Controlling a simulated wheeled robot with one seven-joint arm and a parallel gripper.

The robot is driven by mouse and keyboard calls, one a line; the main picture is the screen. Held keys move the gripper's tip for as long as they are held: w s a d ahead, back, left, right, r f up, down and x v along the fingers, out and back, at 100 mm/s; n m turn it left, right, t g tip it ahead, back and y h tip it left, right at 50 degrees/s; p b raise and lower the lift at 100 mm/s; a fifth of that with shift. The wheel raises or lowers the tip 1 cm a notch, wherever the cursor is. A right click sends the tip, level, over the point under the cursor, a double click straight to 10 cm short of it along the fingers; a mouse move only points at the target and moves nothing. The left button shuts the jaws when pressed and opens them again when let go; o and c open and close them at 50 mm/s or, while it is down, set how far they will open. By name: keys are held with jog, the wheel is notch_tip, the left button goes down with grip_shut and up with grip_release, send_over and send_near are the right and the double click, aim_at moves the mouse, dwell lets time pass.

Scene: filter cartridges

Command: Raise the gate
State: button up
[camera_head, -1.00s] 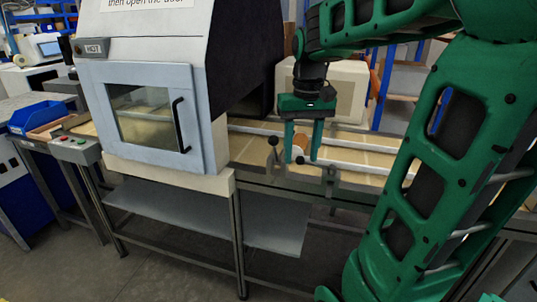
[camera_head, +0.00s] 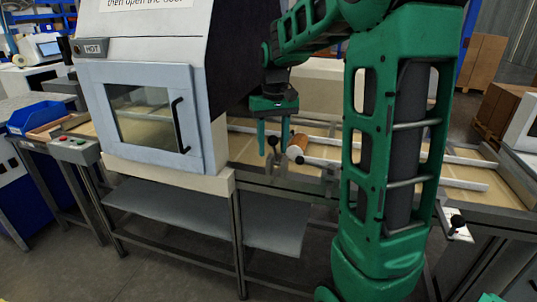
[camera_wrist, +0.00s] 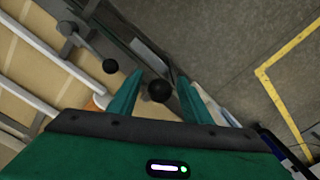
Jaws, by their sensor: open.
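A small grey metal fitting (camera_head: 281,165) stands at the front edge of the conveyor, just right of the machine. I cannot tell for certain which part is the gate. My gripper (camera_head: 273,151) is open, fingers pointing down around the upper knob's place in the head view. Contact is not visible.
An orange-brown cylinder (camera_head: 298,144) lies on the conveyor (camera_head: 245,150) beside the fitting, close to my gripper. The machine with a closed windowed door (camera_head: 150,115) stands on the left. White rails (camera_head: 465,183) run along the conveyor. A button box (camera_head: 72,149) is at far left.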

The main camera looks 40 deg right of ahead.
jog(key=shift+f, duration=1.4)
